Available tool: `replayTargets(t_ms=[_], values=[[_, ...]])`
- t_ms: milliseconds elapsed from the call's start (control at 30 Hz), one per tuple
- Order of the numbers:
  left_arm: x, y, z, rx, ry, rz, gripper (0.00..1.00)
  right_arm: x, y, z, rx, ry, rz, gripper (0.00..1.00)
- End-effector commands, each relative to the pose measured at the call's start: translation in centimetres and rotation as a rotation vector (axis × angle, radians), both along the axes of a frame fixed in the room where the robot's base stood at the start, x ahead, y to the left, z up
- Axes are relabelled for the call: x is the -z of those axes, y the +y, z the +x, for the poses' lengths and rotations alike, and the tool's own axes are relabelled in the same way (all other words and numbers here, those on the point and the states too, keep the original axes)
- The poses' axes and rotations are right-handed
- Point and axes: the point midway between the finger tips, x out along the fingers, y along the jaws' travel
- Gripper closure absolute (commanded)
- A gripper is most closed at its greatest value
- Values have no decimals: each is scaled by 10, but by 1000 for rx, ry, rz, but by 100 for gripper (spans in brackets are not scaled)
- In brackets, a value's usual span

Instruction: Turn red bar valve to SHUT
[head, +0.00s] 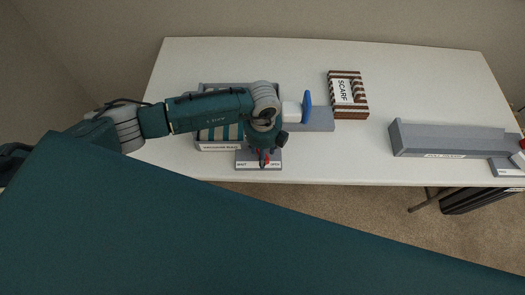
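A small grey base plate (243,160) sits at the table's front edge, with a white label strip whose left word seems to read SHUT and right word OPEN. A red part (267,153), seemingly the bar valve, shows only in small bits above the strip. My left gripper (263,160) reaches down over it from the left and hides most of it, so the bar's angle is unclear. I cannot tell whether the fingers are open or closed on the bar. My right gripper is not in view.
A grey rack (219,146) with striped contents stands under my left arm. A striped SCARF box (348,94) lies behind.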

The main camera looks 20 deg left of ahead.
Motion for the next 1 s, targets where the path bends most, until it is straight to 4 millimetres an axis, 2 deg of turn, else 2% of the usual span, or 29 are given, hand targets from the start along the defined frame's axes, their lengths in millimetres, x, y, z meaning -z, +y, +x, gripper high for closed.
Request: replayTargets(t_ms=[333, 533, 567, 1000], values=[[5, 0, 0, 0, 1, 1, 58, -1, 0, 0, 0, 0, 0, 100], [5, 0, 0, 0, 1, 1, 98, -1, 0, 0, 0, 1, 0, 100], [5, 0, 0, 0, 0, 0, 100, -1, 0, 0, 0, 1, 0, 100], [6, 3, -2, 84, -1, 0, 100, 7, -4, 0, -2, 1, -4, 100]])
